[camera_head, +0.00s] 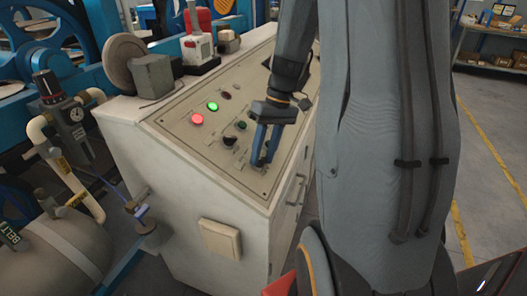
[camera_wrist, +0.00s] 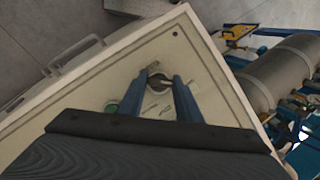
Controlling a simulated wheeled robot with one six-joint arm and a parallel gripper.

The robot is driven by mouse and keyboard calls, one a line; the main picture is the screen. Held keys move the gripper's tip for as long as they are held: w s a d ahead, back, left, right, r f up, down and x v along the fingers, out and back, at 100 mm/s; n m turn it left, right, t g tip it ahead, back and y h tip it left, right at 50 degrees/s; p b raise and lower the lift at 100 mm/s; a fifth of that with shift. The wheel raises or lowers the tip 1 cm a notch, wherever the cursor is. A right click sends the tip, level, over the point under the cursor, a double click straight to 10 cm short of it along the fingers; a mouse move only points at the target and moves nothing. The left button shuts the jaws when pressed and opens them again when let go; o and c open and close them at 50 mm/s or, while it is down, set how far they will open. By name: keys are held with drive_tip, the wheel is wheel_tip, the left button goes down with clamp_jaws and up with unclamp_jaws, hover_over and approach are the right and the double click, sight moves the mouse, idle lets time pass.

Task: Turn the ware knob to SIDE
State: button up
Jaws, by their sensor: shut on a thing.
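A dark round knob (camera_wrist: 158,82) sits near the corner of the light control panel (camera_wrist: 200,62). My gripper (camera_wrist: 159,80) is shut on this knob, with one blue finger on each side of it. In the head view my gripper (camera_head: 262,165) reaches down to the lower front part of the panel, and its fingers hide most of the knob there. The markings around the knob are too small to read, so I cannot tell its setting or read its label.
The panel also bears a lit red lamp (camera_head: 197,118), a lit green lamp (camera_head: 212,106) and a black knob (camera_head: 229,140) close to my fingers. A cabinet handle (camera_head: 295,190) juts from the front side. A tank (camera_head: 65,255) stands at the left.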

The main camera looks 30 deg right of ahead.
drive_tip(key=m+y+p, duration=0.2)
drive_tip(key=m, duration=0.3)
drive_tip(key=shift+d, duration=0.2)
drive_tip(key=shift+y, duration=0.3)
drive_tip(key=o, duration=1)
drive_tip(key=shift+o, duration=0.2)
drive_tip(key=b+v, duration=0.1)
drive_tip(key=v, duration=0.6)
drive_tip(key=shift+s+d+r+b, duration=0.15)
drive_tip(key=shift+d+r+b, duration=0.1)
drive_tip(key=shift+r+b, duration=0.1)
